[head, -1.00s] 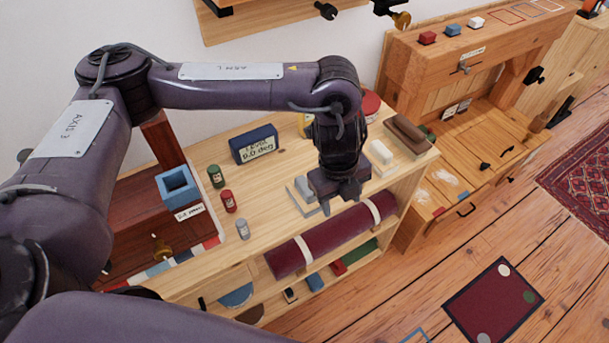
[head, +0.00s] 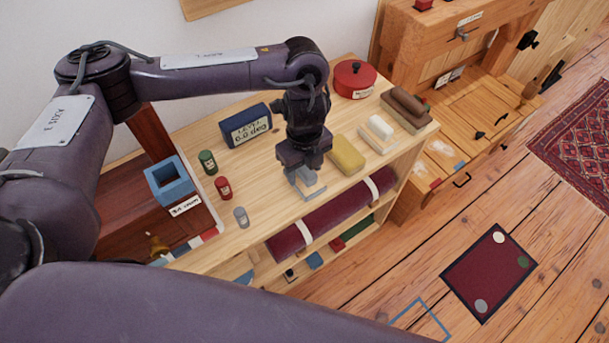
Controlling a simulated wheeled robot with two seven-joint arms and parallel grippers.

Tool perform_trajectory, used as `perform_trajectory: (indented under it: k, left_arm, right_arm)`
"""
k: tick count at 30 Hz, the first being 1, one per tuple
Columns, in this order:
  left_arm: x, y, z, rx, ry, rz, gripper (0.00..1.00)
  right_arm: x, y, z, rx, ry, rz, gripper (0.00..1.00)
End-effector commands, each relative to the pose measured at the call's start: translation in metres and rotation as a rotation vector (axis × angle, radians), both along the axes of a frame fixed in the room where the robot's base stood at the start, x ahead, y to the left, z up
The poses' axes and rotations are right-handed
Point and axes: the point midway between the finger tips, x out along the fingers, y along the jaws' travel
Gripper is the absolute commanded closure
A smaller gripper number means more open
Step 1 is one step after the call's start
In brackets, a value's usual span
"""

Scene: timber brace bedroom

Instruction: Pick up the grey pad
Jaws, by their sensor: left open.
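The grey pad (head: 303,175) lies with a light grey base on the wooden shelf top (head: 262,187), near its front edge. It is partly hidden by my left gripper (head: 304,161). The gripper points down, directly over or around the pad; the gap between them is not clear. The left gripper is open, and no hold on the pad shows. My right gripper is out of view.
A blue level box (head: 246,126) and small canisters (head: 222,188) stand left. A red pot (head: 354,79) stands behind.

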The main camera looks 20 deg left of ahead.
Motion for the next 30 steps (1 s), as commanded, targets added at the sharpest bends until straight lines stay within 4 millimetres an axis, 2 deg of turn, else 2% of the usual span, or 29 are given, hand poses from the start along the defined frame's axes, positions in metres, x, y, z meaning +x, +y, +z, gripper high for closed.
perform_trajectory:
  k: [5,17,25,30]
  left_arm:
    - [0.0,0.0,0.0,-0.001,-0.001,0.0,0.47]
    - [0.0,0.0,0.001,-0.001,-0.001,0.0,0.98]
    - [0.001,0.0,0.003,0.0,-0.002,0.0,0.98]
    - [0.002,-0.001,0.016,-0.001,-0.005,-0.001,0.98]
  right_arm:
    - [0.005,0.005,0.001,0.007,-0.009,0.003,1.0]
    - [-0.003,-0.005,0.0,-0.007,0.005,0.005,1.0]
    - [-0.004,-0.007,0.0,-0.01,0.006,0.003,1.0]
    - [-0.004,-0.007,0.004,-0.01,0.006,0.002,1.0]
